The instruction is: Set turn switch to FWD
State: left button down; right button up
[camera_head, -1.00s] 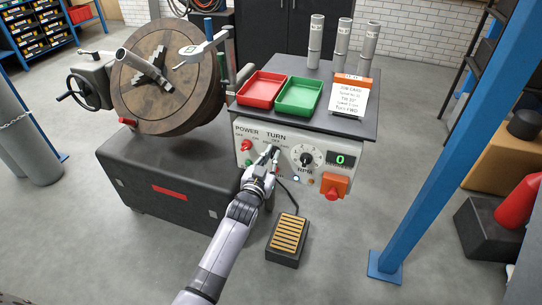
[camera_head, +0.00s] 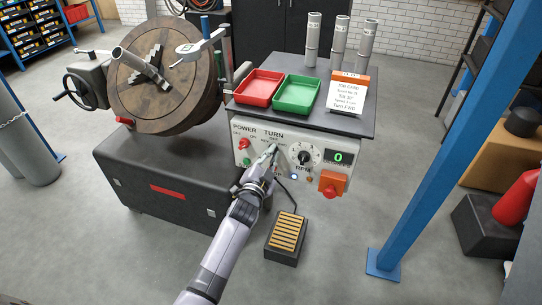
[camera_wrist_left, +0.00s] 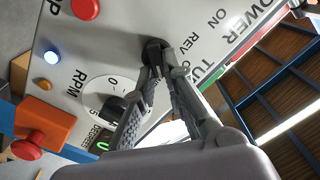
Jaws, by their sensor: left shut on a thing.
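The TURN switch (camera_wrist_left: 152,47) is a small dark knob on the light control panel (camera_wrist_left: 120,25). My left gripper (camera_wrist_left: 158,62) is shut on this knob, with one finger on each side of it. In the head view my left gripper (camera_head: 270,154) reaches the panel just below the TURN label and hides the knob. REV is readable beside the knob in the wrist view. The fingers cover part of the other markings, so the switch's setting is unclear. My right gripper is not in view.
The RPM dial (camera_head: 304,155), a display (camera_head: 338,157) reading 0, and an orange-backed red button (camera_head: 331,184) lie right of the switch. The red POWER knob (camera_head: 243,144) is at left. A foot pedal (camera_head: 286,238) stands on the floor below.

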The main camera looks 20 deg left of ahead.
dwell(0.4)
pick_arm(q)
jog(key=c, duration=1.7)
grip_release()
jog(key=shift+o, duration=0.2)
jog(key=s, duration=1.2)
jog(key=shift+a, duration=0.2)
